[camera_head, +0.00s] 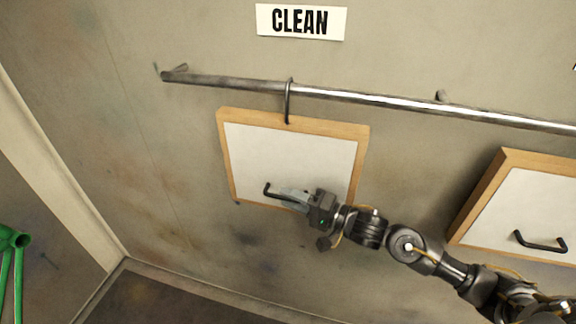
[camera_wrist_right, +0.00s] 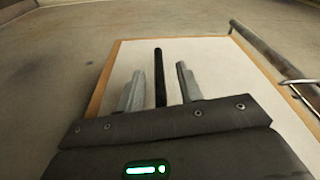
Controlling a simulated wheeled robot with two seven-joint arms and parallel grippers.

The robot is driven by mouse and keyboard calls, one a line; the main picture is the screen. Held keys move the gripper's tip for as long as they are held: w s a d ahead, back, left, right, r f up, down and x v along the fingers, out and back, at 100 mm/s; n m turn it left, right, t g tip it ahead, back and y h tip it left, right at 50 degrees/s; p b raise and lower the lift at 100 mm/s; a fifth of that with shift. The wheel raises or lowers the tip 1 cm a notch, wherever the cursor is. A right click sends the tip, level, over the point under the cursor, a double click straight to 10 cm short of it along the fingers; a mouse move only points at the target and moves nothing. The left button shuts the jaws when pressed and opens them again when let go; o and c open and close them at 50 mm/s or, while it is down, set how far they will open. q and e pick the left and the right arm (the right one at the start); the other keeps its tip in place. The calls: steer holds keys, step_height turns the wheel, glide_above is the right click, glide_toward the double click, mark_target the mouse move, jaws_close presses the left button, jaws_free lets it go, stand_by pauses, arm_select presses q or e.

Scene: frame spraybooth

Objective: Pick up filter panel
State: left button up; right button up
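A white filter panel (camera_head: 290,150) with a wooden frame hangs by a hook from a metal rail under the CLEAN sign. Its black handle (camera_head: 268,191) is low on its face. My right gripper (camera_head: 285,194) is at this handle. In the right wrist view, the handle (camera_wrist_right: 159,75) stands between the two grey fingers (camera_wrist_right: 156,85), with a gap on each side. The fingers are open. The panel's white face (camera_wrist_right: 215,65) lies beyond them. A second framed panel (camera_head: 515,205) with a black handle (camera_head: 540,241) is at the right. My left gripper is not in view.
The metal rail (camera_head: 370,97) runs along the wall above the panels; the hook (camera_head: 288,100) hangs on it. The CLEAN sign (camera_head: 301,21) is above. A green tubular frame (camera_head: 12,242) stands at the far left. The wall left of the panel is clear.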

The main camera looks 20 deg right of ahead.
steer(key=shift+c, duration=0.5)
jaws_close()
steer(key=shift+r, duration=0.15)
